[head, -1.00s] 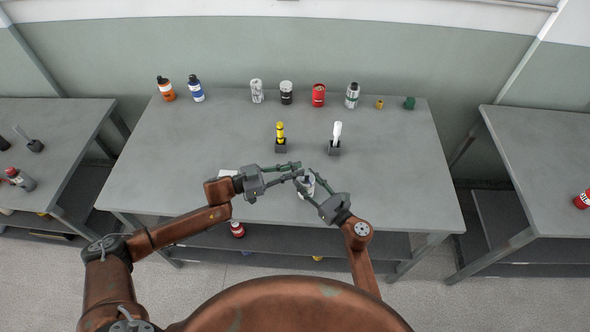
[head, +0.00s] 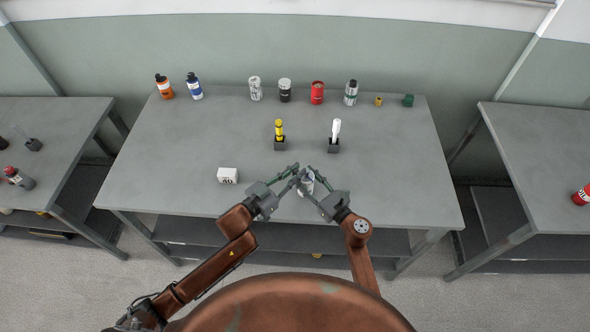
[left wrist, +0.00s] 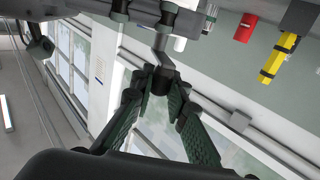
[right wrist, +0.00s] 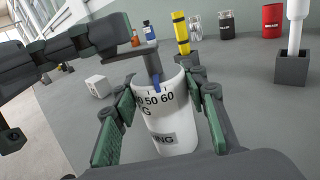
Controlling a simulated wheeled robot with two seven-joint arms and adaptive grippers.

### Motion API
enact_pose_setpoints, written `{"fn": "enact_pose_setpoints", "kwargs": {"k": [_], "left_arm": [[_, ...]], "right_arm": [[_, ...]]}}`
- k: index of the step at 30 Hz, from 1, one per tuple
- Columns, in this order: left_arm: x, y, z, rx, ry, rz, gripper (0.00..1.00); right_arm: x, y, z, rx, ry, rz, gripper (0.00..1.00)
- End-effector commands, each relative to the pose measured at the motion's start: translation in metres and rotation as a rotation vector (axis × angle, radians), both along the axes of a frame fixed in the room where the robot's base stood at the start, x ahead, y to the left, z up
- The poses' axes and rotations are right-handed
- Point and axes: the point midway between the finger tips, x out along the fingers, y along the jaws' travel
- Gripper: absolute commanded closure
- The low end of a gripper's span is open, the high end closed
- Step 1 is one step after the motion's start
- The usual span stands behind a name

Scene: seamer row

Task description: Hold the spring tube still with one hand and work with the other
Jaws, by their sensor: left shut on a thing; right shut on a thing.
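The spring tube is a white cylinder (right wrist: 166,115) with black scale numbers and a label. It stands upright in the right wrist view; in the head view it is mostly hidden between the hands (head: 307,186). My right gripper (head: 311,170) is shut around the tube's sides, one finger on each side in the right wrist view. My left gripper (head: 296,171) is above the tube's mouth. It is shut on a grey bent handle (left wrist: 163,76), whose shaft (right wrist: 153,66) with a blue part reaches the tube's open top. How deep the shaft goes is hidden.
A white box (head: 228,175) stands on the table left of the hands. A yellow tool (head: 279,128) and a white tool (head: 336,130) stand in dark holders beyond them. Bottles and cans, such as a red can (head: 317,93), line the back edge. The right of the table is clear.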

Motion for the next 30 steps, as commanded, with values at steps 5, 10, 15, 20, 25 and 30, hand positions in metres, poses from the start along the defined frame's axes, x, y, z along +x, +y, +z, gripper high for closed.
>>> {"fn": "enact_pose_setpoints", "kwargs": {"k": [5, 10, 15, 20, 25, 30], "left_arm": [[-0.0053, -0.0058, 0.0013, -0.012, 0.003, 0.112, 1.0], [-0.0076, -0.0078, 0.0014, -0.011, 0.002, 0.205, 1.0], [-0.0092, -0.0095, 0.0018, -0.011, 0.001, 0.279, 1.0], [-0.0099, -0.01, 0.0021, -0.009, -0.001, 0.327, 1.0], [-0.0105, -0.0101, 0.0018, -0.004, 0.001, 0.357, 1.0], [-0.0105, -0.0099, 0.0018, -0.002, 0.0, 0.369, 1.0]], "right_arm": [[-0.0014, 0.0037, 0.0003, -0.001, -0.001, 0.007, 0.89], [-0.0016, 0.004, 0.0003, -0.001, -0.001, 0.008, 0.89], [-0.0018, 0.0041, 0.0003, -0.001, -0.001, 0.009, 0.89], [-0.0019, 0.0042, 0.0003, -0.001, -0.001, 0.009, 0.89], [-0.002, 0.004, 0.0001, -0.001, -0.001, 0.009, 0.89], [-0.002, 0.0039, 0.0, -0.002, -0.002, 0.009, 0.89]]}}
